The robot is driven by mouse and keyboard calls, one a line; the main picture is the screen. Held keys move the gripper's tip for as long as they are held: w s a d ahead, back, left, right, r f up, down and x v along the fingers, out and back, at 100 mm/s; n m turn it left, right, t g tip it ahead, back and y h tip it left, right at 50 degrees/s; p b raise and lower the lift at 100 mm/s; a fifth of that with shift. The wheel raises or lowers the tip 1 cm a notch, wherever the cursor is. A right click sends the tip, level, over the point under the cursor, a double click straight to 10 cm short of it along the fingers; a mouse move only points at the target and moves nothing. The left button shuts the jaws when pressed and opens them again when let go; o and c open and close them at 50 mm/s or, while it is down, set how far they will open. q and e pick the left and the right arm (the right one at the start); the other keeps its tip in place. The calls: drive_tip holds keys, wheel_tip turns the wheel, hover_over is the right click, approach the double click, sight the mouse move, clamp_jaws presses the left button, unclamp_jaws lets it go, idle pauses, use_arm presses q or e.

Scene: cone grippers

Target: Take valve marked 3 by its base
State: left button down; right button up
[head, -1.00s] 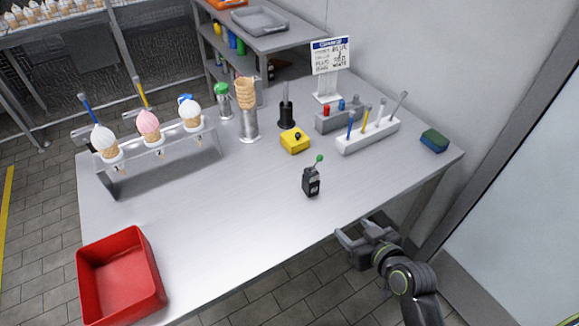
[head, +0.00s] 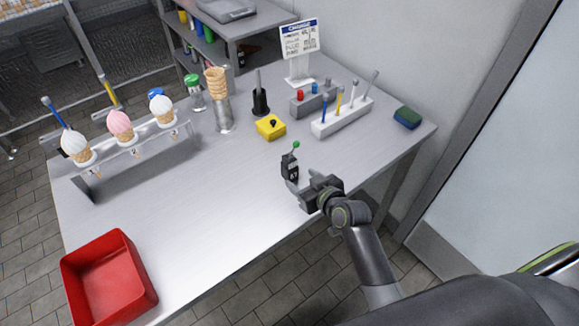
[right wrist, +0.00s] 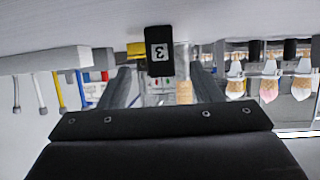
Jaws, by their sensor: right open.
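The valve marked 3 (head: 289,167) is a small black block with a white label and a lever with a green ball on top. It stands upright near the table's front edge. In the right wrist view, which is upside down, its label 3 shows on the black base (right wrist: 160,52). My right gripper (head: 302,180) is open and empty, low over the table just in front of the valve. In the wrist view the base lies in line with the gap between the fingers (right wrist: 160,78). I cannot tell whether the fingertips flank it. My left gripper is not in view.
A yellow box (head: 270,127) with a black knob stands behind the valve. A white rack (head: 342,118) with several levers is behind right. An ice-cream cone stand (head: 140,155) is on the left. A red tray (head: 110,278) is front left. Table around the valve is clear.

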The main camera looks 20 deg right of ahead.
sight(294, 174)
drive_tip(key=shift+p+x, duration=0.5)
drive_tip(key=shift+x, duration=2.5)
drive_tip(key=shift+f, duration=0.15)
drive_tip(key=shift+s, duration=0.1)
drive_tip(key=c, duration=1.1)
